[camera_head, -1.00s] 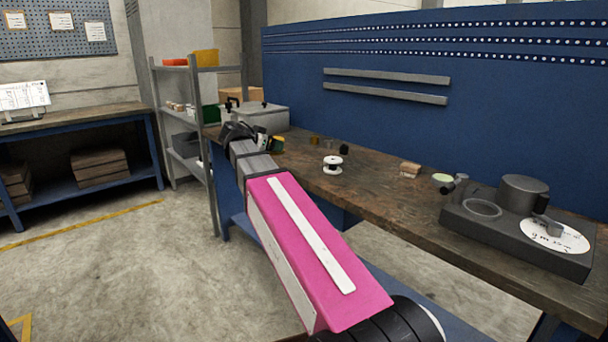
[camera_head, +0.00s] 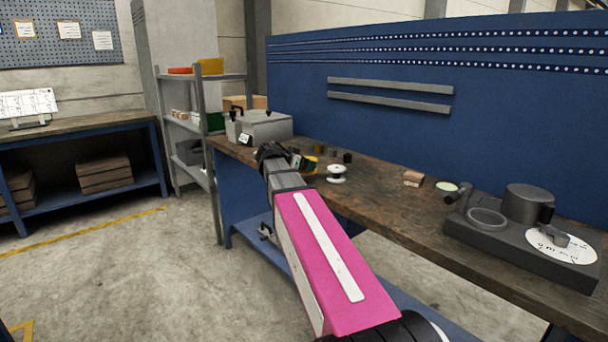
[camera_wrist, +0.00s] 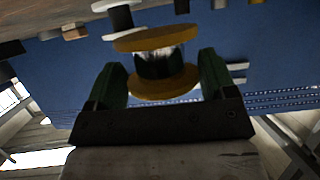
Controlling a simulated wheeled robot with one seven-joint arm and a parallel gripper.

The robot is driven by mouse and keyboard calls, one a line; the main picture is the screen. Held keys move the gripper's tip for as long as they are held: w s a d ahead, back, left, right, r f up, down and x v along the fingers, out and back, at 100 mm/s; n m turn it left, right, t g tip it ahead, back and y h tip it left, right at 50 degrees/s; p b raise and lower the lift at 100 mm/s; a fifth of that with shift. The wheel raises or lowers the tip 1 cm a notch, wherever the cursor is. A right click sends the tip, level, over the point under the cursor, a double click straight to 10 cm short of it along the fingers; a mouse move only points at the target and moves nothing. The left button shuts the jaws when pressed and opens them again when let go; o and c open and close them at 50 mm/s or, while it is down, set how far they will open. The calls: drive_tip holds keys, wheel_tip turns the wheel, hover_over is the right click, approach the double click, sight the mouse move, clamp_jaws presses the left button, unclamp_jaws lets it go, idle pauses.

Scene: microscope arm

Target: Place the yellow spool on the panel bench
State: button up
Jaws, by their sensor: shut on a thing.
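The yellow spool (camera_wrist: 158,85) sits between the two green fingers of my gripper (camera_wrist: 160,80) in the wrist view. It has two yellow flanges with dark wire wound between them. In the head view the spool (camera_head: 305,163) shows small at the end of my arm, and my gripper (camera_head: 300,160) is over the left part of the panel bench (camera_head: 400,205), partly hidden by the wrist. The bench has a worn brown wooden top and a blue perforated back panel. I cannot tell how high the spool is above the top.
A white spool (camera_head: 336,174) stands just right of my gripper, with small dark pieces (camera_head: 346,157) behind it. A grey lidded box (camera_head: 262,125) is at the bench's left end. A small wooden block (camera_head: 413,178) and a dark grey device (camera_head: 520,235) stand farther right.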

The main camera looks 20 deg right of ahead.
sight(304, 173)
drive_tip(key=shift+f, duration=2.05)
drive_tip(key=o, duration=1)
drive_tip(key=shift+f, duration=0.1)
drive_tip(key=shift+c, duration=0.2)
drive_tip(key=v, duration=1.2)
drive_tip(key=s+a+f+n+g+y, duration=0.1)
drive_tip(key=s+f+n+y, duration=0.3)
drive_tip(key=f, duration=0.8)
drive_tip(key=s+a+f+n+g+y, duration=0.1)
drive_tip(key=s+f+n+y, duration=0.3)
drive_tip(key=s+f, duration=0.4)
drive_tip(key=s+a+f+n+g+y, duration=0.1)
drive_tip(key=s+f+n+g+y, duration=0.2)
drive_tip(key=f, duration=1.3)
drive_tip(key=s+n+y, duration=0.1)
drive_tip(key=s+n, duration=0.1)
drive_tip(key=s, duration=0.1)
drive_tip(key=shift+s+a+n+y, duration=0.3)
drive_tip(key=shift+s+a, duration=0.1)
